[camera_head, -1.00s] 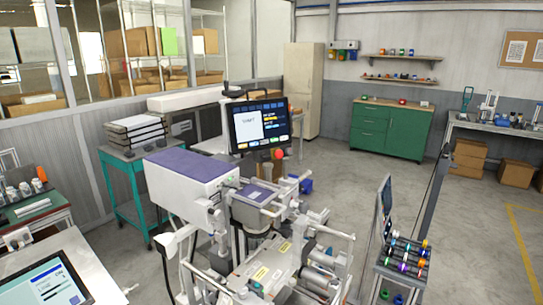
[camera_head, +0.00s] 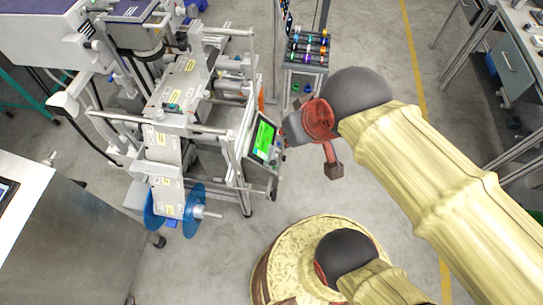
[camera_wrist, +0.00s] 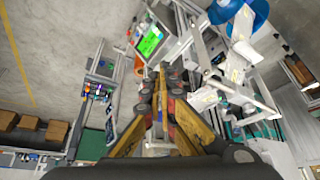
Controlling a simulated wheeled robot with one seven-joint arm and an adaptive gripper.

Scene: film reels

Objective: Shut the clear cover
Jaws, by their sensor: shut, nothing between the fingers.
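The film machine (camera_head: 180,100) stands left of centre in the head view, with a tilted green-lit screen (camera_head: 264,139) on its right side and blue discs (camera_head: 194,208) at its near end. I cannot clearly pick out the clear cover on it. In the wrist view my gripper (camera_wrist: 162,78) is shut and empty, with the screen (camera_wrist: 150,42) beyond its fingertips and a blue disc (camera_wrist: 222,10) at the upper right. In the head view the end of my arm is just right of the screen; its fingers are hard to make out.
A rack of coloured rolls (camera_head: 308,47) stands behind the screen, and also shows in the wrist view (camera_wrist: 98,90). A metal-sided bench (camera_head: 75,235) is at the lower left. Worktables (camera_head: 525,55) stand at the right. Bare floor (camera_head: 235,265) lies in front of the machine.

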